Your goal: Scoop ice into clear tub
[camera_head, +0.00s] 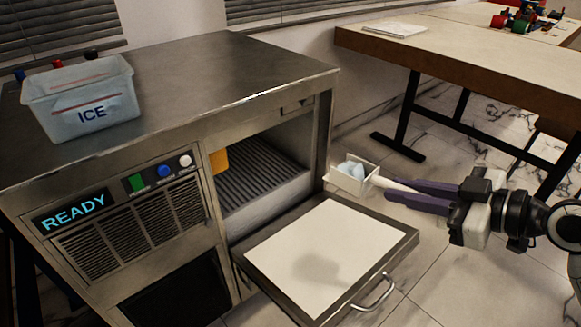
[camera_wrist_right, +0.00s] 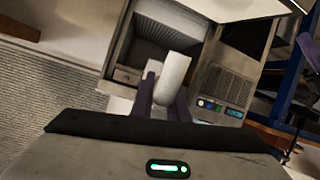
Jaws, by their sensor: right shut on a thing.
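The clear tub (camera_head: 82,100), marked ICE, stands on the left of the steel machine's top; I cannot tell whether it holds ice. My right gripper (camera_head: 390,192) is shut on the handle of a white scoop (camera_head: 352,179). The scoop is in the air, right of the machine's opening and beyond the lowered door. In the right wrist view the white handle (camera_wrist_right: 174,76) stands between my purple fingers, hiding part of the view. My left gripper is not seen.
The ice machine (camera_head: 215,85) has an open compartment (camera_head: 262,165) with a ribbed interior and a yellow piece at its upper left. Its door (camera_head: 325,255) is folded down in front. The panel reads READY. A wooden table (camera_head: 460,50) stands at the back right.

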